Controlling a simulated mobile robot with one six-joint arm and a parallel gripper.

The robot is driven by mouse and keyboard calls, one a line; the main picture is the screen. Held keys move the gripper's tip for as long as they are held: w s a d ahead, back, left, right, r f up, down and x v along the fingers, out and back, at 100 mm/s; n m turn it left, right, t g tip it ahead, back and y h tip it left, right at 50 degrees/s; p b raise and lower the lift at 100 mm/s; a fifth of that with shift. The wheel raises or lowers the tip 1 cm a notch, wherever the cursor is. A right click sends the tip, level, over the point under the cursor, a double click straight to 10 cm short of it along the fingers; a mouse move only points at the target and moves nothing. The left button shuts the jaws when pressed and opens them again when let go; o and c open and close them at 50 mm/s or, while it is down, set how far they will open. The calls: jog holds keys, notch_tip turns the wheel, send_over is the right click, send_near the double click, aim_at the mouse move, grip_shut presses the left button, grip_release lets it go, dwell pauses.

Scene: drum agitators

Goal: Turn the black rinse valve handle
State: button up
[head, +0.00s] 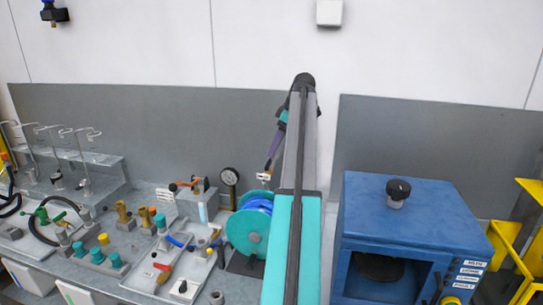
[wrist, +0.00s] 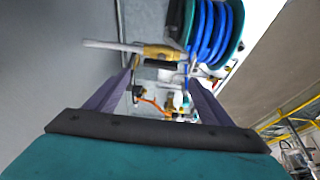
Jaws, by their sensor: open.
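I cannot pick out the black rinse valve handle for certain. In the wrist view, a small black part (wrist: 138,94) shows between my fingers beside a thin orange piece, beyond the fingertips. Another dark part lies under a brass fitting (wrist: 160,52) just past the fingers. My gripper (wrist: 157,82) is open, its two purple fingers spread with nothing between them touching. In the head view my arm rises in front of the grey panel, and its purple end (head: 272,152) hangs down above the bench, left of the teal column; the fingertips are too small to make out.
A teal reel with blue hose (head: 248,228) stands close below my arm; the hose fills the wrist view's top (wrist: 208,30). A pressure gauge (head: 229,177) and several coloured valves crowd the bench to its left. A blue box oven (head: 410,215) stands right.

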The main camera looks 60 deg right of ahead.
aim_at(268, 162)
jog(key=shift+p+x, duration=1.2)
jog(key=shift+x, duration=2.2)
jog(key=shift+c, duration=0.3)
